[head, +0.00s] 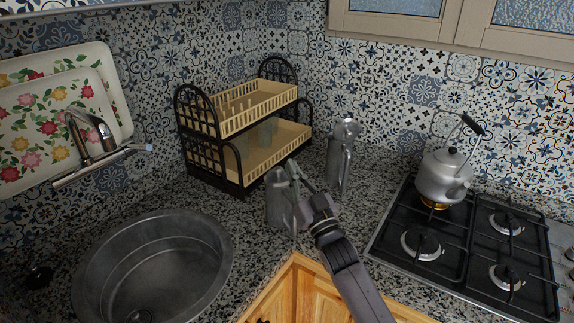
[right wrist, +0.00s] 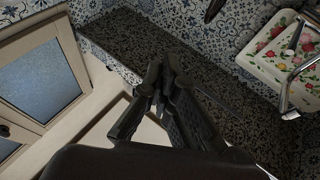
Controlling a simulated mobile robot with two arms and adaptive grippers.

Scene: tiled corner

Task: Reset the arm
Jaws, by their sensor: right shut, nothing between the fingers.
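My right arm comes in from the bottom right of the head view. Its right gripper (head: 294,171) is over the counter corner, in front of the dish rack. In the right wrist view the dark fingers of the right gripper (right wrist: 158,78) are close together, with nothing seen between them. My left gripper is in neither view.
A two-tier dish rack (head: 237,111) stands in the corner. A grey container (head: 278,200) is beside the right gripper, partly hidden. A metal pot (head: 342,155) stands behind it. A kettle (head: 443,178) sits on the stove (head: 458,235). The sink (head: 155,265) is at left.

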